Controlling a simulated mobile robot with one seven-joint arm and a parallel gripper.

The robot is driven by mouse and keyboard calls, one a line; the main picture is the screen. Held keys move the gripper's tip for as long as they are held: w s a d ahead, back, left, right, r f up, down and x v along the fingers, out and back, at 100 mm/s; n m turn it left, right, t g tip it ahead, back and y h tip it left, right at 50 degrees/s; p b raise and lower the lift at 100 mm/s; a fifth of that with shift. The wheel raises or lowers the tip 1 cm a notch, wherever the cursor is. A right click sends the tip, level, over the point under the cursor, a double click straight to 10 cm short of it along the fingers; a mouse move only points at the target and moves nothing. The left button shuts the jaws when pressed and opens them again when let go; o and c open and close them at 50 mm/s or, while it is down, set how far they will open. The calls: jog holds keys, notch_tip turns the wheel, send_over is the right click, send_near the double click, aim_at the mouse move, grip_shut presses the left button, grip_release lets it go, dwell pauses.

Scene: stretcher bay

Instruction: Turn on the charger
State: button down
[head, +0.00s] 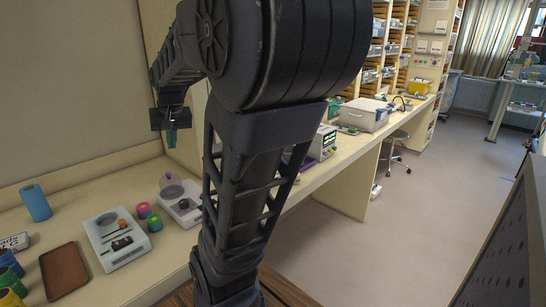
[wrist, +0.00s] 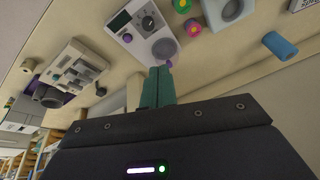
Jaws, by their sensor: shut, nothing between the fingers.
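No readable label marks the charger, so I cannot tell which device it is. One white device (head: 117,240) with a round grey dish, an orange part and a dark switch-like part sits on the bench at lower left; part of it shows at the top of the wrist view (wrist: 236,8). A second white device (head: 178,208) with a dark knob stands further along, partly hidden by my arm; the wrist view shows its knob and round grey disc (wrist: 140,28). My gripper (head: 171,139), with teal fingers (wrist: 158,72), is shut and empty, above the bench and apart from both devices.
A blue cylinder (head: 36,203), a brown tray (head: 64,271) and small red and green jars (head: 149,217) stand near the first device. A device with a green screen (head: 323,143) and a grey box (head: 364,114) stand further along.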

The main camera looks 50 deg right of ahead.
jog(key=w+d+f+m+g, duration=0.1)
jog(key=w+d+m, duration=0.35)
jog(key=d, duration=0.75)
jog(key=w+d+f+m, duration=0.1)
jog(key=w+d+m, duration=0.3)
jog(key=d, duration=0.8)
jog(key=s+d+f+m, duration=0.1)
jog(key=d+f, duration=0.2)
jog(key=d, duration=0.6)
jog(key=s+d+f+m, duration=0.2)
jog(key=d+f, duration=0.1)
jog(key=d, duration=0.6)
jog(key=s+d+f+m, duration=0.2)
jog(key=d+f, duration=0.1)
jog(key=d, duration=0.6)
jog(key=shift+s+d+f, duration=0.15)
jog(key=shift+s+f, duration=0.05)
jog(key=shift+f, duration=0.15)
jog(key=shift+f+m, duration=0.1)
jog(key=shift+m, duration=0.15)
jog(key=x, duration=1.3)
jog(key=shift+s+f, duration=0.1)
jog(key=shift+f, duration=0.35)
jog(key=shift+f+g, duration=0.1)
jog(key=shift+g, duration=0.2)
